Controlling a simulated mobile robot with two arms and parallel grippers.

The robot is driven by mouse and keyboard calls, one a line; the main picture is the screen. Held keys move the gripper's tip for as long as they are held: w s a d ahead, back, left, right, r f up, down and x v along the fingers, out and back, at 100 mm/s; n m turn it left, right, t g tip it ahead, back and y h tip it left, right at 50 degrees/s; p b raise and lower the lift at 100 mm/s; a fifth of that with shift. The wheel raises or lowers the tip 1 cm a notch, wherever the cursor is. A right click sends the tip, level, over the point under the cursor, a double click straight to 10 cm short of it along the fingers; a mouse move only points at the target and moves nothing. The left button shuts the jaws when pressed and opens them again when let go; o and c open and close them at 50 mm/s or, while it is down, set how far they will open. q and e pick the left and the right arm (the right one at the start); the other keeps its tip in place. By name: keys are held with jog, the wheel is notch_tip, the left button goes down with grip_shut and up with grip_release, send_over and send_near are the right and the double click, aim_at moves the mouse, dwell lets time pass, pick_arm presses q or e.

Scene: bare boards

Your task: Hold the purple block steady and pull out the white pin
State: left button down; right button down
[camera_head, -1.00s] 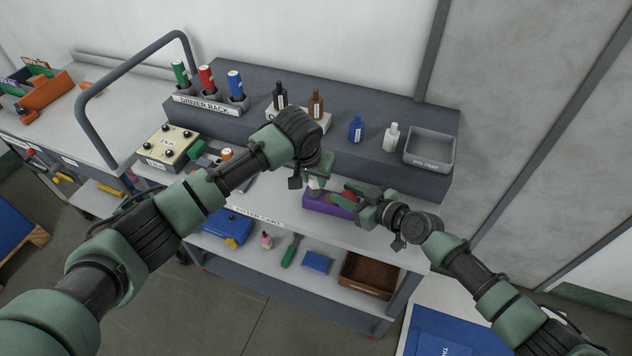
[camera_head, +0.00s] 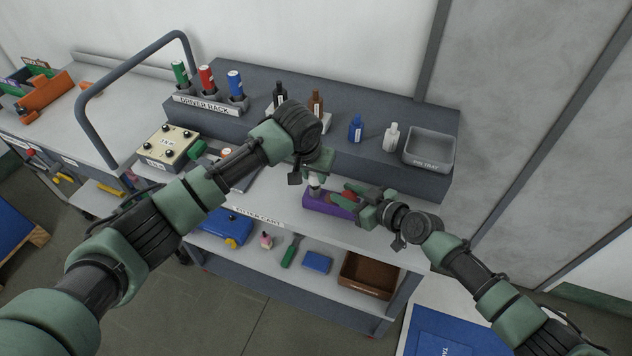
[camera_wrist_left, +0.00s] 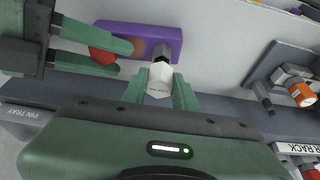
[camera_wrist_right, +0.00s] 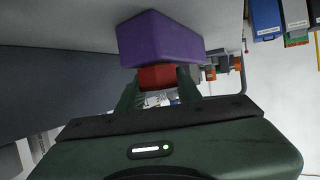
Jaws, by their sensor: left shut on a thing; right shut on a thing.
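The purple block (camera_head: 319,203) lies on the cart's top shelf; the left wrist view shows its top (camera_wrist_left: 174,42). My left gripper (camera_head: 315,176) is shut on the white pin (camera_wrist_left: 160,79), upright over the block's left part in the head view. A grey shank shows below the white head; I cannot tell whether its lower end is still in the block. My right gripper (camera_head: 354,194) comes from the right and is shut on a red piece (camera_wrist_right: 156,77) at the purple block (camera_wrist_right: 160,40). A brown round spot (camera_wrist_left: 136,47) shows beside the red piece.
A grey raised ledge behind carries bottles, a driver rack (camera_head: 207,105) and a pin tray (camera_head: 429,150). A box with knobs (camera_head: 168,146) stands left on the cart top. The lower shelf holds a blue case (camera_head: 228,228) and a brown bin (camera_head: 368,275).

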aim_at(314, 174)
pick_arm(q)
jog(key=shift+r, duration=3.15)
pick_arm(e)
jog(key=c, duration=0.9)
grip_release()
jog(key=v, duration=1.2)
